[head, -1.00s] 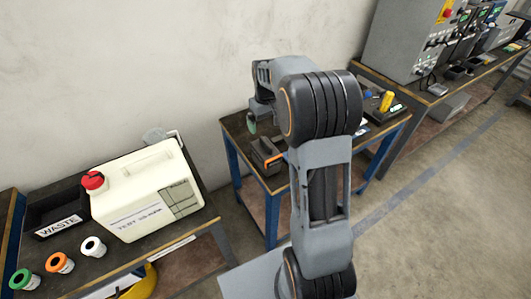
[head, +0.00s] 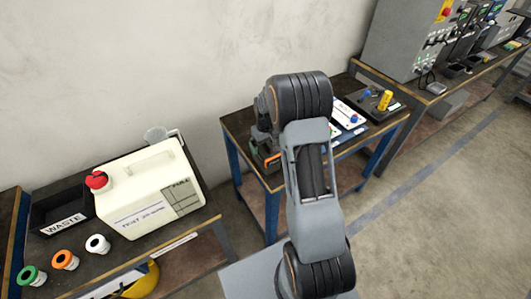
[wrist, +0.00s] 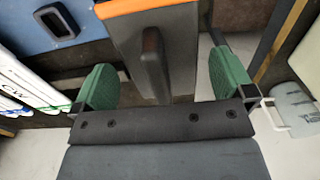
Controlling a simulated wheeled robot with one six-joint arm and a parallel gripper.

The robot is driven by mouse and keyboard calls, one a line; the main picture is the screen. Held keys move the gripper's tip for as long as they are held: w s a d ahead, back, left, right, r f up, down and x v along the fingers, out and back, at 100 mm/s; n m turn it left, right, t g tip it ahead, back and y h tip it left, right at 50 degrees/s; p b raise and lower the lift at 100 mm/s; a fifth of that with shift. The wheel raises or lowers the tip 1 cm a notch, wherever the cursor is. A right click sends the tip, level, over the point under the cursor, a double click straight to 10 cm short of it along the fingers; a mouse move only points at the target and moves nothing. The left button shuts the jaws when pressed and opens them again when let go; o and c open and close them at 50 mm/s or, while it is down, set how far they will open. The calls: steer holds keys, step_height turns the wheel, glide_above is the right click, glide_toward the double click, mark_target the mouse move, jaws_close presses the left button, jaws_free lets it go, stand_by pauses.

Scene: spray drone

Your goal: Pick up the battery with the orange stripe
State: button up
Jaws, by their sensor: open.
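The battery with the orange stripe (head: 271,161) is a dark block on the small blue-legged table in the head view, partly covered by my arm. In the wrist view its dark grey body (wrist: 183,50) has an orange band along the top edge and a raised handle (wrist: 154,62) in the middle. My gripper (wrist: 164,84) is open, with one green pad on each side of the handle and clear gaps to both. In the head view my gripper is mostly hidden behind my arm. I cannot tell how deep the pads are beside the battery.
In the head view a white canister (head: 150,190) and a waste bin (head: 62,205) stand on the left bench. A yellow item (head: 385,100) is at the table's right.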

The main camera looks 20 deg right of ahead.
steer(key=shift+f, duration=1.05)
steer(key=shift+c, duration=0.4)
steer(key=c, duration=1.5)
steer(key=shift+w+r, duration=0.1)
steer(key=shift+r, duration=0.05)
